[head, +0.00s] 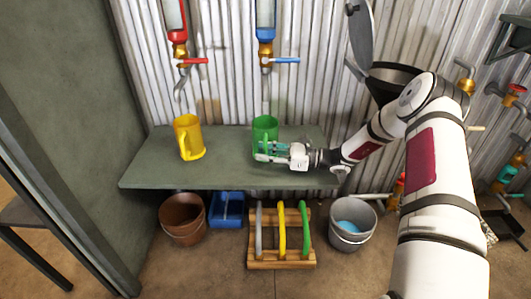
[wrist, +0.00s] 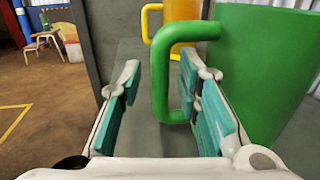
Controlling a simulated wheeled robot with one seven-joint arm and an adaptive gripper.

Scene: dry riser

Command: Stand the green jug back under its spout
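The green jug (head: 264,130) stands upright on the grey-green shelf (head: 225,165), below the blue-valved tap (head: 266,60) as the head view shows it. I cannot tell whether it is exactly under that spout. My gripper (head: 266,152) is low at the jug's near side. In the wrist view the jug's body (wrist: 265,65) fills the right side. Its handle (wrist: 160,80) appears between the two teal-padded fingers of my gripper (wrist: 160,108). The fingers are apart, with a gap to the handle on the left. The right finger hides part of the jug.
A yellow jug (head: 187,137) stands left on the shelf, below the red-valved tap (head: 180,60). Below are a brown pot (head: 182,218), a blue bin (head: 227,208), a wooden rack (head: 282,262) and a grey bucket (head: 350,240). Shelf between the jugs is clear.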

